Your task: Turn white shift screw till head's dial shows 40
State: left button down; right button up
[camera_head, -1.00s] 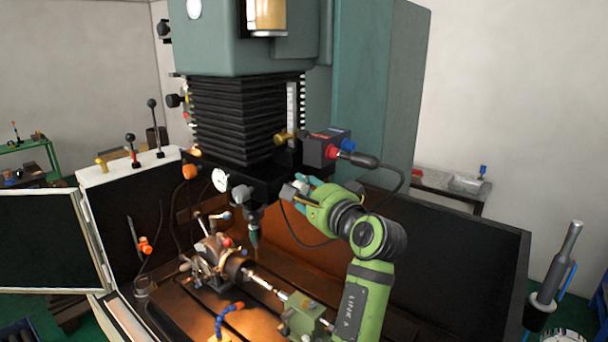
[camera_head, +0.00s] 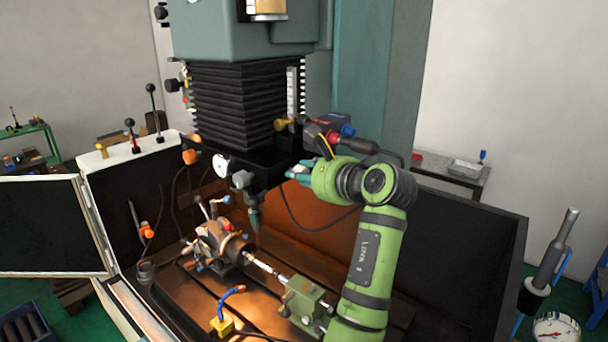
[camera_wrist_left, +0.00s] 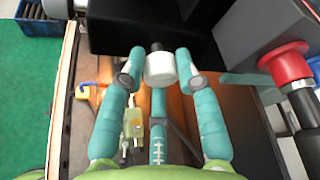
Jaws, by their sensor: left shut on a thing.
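The white shift screw (camera_wrist_left: 161,69) is a short white cylinder with a dark end, in the upper middle of the left wrist view. My left gripper (camera_wrist_left: 158,64) has its teal fingers on both sides of it and is shut on it. In the head view my left gripper (camera_head: 299,172) is at the right side of the machine head's black lower block (camera_head: 262,172), and its fingers mostly hide the screw. The head's round white dial (camera_head: 221,166) is on the front of that block, too small to read. My right gripper is not in view.
A dark box with a red and blue connector (camera_head: 347,131) and cable is close above my wrist; its red collar (camera_wrist_left: 285,64) is at right in the wrist view. Below are the spindle tool (camera_head: 254,218), the indexing chuck (camera_head: 222,243) and a green tailstock (camera_head: 305,300).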

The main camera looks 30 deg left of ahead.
pick_arm(q)
jog(key=shift+r, duration=0.25)
jog(key=c, duration=0.9)
grip_release()
jog(key=shift+c, duration=0.2)
jog(key=shift+w+f, duration=0.15)
jog(key=shift+f, duration=0.05)
